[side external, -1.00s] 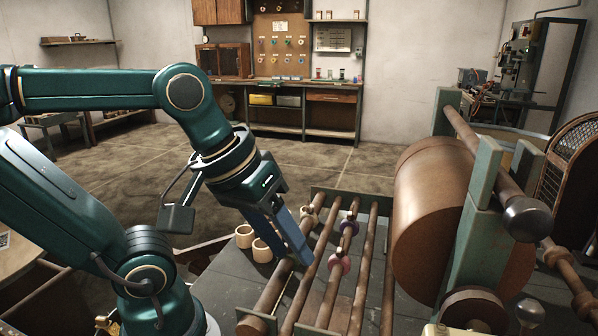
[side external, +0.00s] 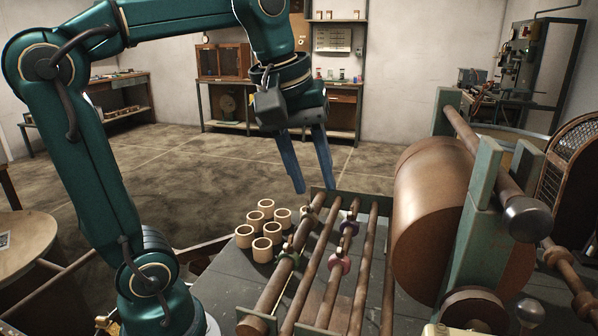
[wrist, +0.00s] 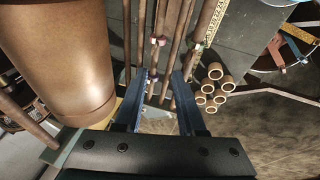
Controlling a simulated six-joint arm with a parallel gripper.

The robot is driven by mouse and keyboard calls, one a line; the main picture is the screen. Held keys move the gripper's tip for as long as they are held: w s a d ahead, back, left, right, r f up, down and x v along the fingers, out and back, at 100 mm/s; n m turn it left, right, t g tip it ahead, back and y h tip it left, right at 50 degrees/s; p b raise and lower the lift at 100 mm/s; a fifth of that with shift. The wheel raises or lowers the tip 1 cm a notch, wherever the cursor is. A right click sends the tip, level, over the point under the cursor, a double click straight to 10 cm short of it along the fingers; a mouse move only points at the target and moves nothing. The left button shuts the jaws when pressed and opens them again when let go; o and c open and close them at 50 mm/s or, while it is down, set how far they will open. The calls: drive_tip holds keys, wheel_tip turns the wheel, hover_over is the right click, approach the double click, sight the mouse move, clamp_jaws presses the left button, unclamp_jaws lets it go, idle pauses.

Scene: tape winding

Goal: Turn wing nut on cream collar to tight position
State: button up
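In the side view, a cream collar (side external: 316,200) sits near the far end of the left brown rod. Its wing nut is too small to make out. A green collar (side external: 288,258) is nearer on the left; a purple collar (side external: 350,228) and a pink collar (side external: 340,264) are further right. My gripper (side external: 315,190) is open, its two blue fingers spread and pointing down above the far end of the rods. Nothing shows between the fingers. In the wrist view my gripper (wrist: 160,76) is also open, with rods and small collars beyond the fingertips.
Several cream tape rolls (side external: 263,248) stand on the grey bench left of the rods. A large brown drum (side external: 430,215) and its green upright (side external: 470,235) stand close on the right. The space above the rods is free.

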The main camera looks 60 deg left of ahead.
drive_tip(key=w+a+f+n+g, duration=0.2)
drive_tip(key=w+a+n, duration=0.2)
drive_tip(key=w+a, duration=0.4)
drive_tip(key=n+g, duration=0.2)
hover_over(308, 200)
wheel_tip(308, 200, down, 4)
drive_tip(key=shift+w+f, duration=0.1)
drive_tip(key=shift+f, duration=0.15)
drive_tip(key=shift+a+f, duration=0.2)
drive_tip(key=shift+f, duration=2.5)
drive_tip(key=shift+c, duration=0.3)
clamp_jaws()
drive_tip(key=shift+d, duration=0.1)
